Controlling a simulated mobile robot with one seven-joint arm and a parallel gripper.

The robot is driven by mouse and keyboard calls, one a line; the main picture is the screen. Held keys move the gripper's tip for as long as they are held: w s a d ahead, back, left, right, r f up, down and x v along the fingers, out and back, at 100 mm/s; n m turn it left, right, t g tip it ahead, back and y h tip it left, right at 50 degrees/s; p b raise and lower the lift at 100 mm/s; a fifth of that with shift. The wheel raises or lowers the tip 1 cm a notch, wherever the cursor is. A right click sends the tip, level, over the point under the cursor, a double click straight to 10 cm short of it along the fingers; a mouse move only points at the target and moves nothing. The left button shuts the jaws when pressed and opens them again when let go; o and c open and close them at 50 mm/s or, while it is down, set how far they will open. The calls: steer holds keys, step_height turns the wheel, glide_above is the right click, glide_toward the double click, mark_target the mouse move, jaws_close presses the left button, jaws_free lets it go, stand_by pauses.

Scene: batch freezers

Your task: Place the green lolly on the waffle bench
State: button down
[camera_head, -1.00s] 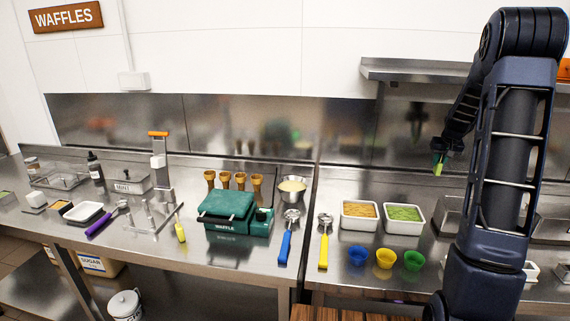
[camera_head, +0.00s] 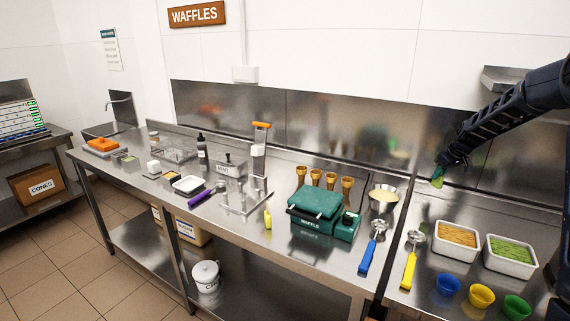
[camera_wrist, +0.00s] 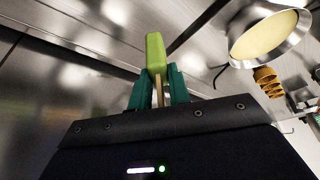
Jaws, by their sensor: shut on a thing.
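My gripper (camera_head: 441,175) is shut on the green lolly (camera_head: 437,182), high over the back of the counter, right of the batter bowl. In the wrist view the green lolly (camera_wrist: 155,52) stands out from between the teal fingers (camera_wrist: 155,92), which grip its pale stick. The waffle bench (camera_head: 270,265) is the steel counter below the WAFFLES sign (camera_head: 197,14). It bears a green waffle iron (camera_head: 316,212), several cones (camera_head: 331,180) and a steel stand (camera_head: 246,200) with a yellow-green lolly-like thing (camera_head: 268,218) beside it.
A batter bowl (camera_head: 384,198), a blue scoop (camera_head: 372,248) and a yellow scoop (camera_head: 410,262) lie near the bench's right end. White tubs (camera_head: 456,252) and coloured cups (camera_head: 481,296) stand further right. Bare steel shows along the bench's front, left of the waffle iron.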

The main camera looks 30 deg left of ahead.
steer(key=s+a+r, duration=0.3)
steer(key=a, duration=1.1)
steer(key=s+a+r, duration=0.2)
steer(key=s+a, duration=0.1)
steer(key=a, duration=1.2)
steer(key=s+a+r, duration=0.3)
steer(key=a, duration=1.1)
steer(key=s+a+r+m, duration=0.1)
steer(key=s+a, duration=0.4)
steer(key=a, duration=0.2)
steer(key=s+a+r, duration=0.2)
steer(key=s+a, duration=0.2)
steer(key=a, duration=0.3)
steer(key=f, duration=2)
steer(key=shift+d+f, duration=0.1)
steer(key=shift+d, duration=0.15)
steer(key=shift+f, duration=0.2)
steer(key=c, duration=1.3)
jaws_free()
steer(key=shift+r, duration=0.1)
steer(key=v, duration=1.2)
steer(key=shift+s+a, duration=0.15)
steer(key=shift+a, duration=0.05)
